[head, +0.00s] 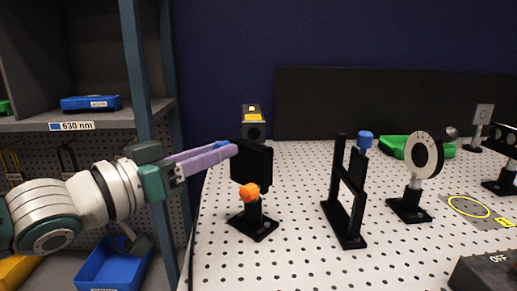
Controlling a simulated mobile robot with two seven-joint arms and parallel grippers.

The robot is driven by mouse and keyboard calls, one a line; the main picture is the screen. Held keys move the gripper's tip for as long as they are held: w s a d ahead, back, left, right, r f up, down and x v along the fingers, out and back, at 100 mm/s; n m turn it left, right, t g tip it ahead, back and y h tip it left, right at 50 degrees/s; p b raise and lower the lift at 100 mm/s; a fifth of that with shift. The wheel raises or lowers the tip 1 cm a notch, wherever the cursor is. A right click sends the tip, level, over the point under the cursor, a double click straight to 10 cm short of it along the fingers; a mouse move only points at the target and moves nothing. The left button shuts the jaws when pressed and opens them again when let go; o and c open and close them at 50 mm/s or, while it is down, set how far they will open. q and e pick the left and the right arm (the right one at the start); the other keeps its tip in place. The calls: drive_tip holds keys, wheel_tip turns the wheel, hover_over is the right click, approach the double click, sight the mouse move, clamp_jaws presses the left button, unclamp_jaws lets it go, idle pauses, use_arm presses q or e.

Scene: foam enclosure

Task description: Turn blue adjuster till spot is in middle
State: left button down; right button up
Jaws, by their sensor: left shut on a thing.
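My left gripper (232,149), with purple fingers, reaches in from the left to the upper left side of a black square mount (252,163). It is shut on a blue adjuster (221,144), of which only a small blue part shows by the fingers. An orange knob (249,191) sits low on the front of this mount. Another blue knob (365,139) sits on top of a black upright frame (341,178) to the right. I cannot make out a light spot. My right gripper is not in view.
A black box with a yellow label (252,118) stands behind the mount. A green tray (400,143) lies at the back. A yellow ring (468,206) and a dark box marked OFF (484,272) are at right. Shelving with a blue bin (110,267) is at left.

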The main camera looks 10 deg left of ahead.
use_arm(q)
drive_tip(key=m, duration=0.9)
drive_tip(key=shift+m, duration=0.3)
idle(0.5)
drive_tip(key=c, duration=0.6)
unclamp_jaws()
drive_tip(key=v, duration=1)
drive_tip(key=shift+p, duration=0.35)
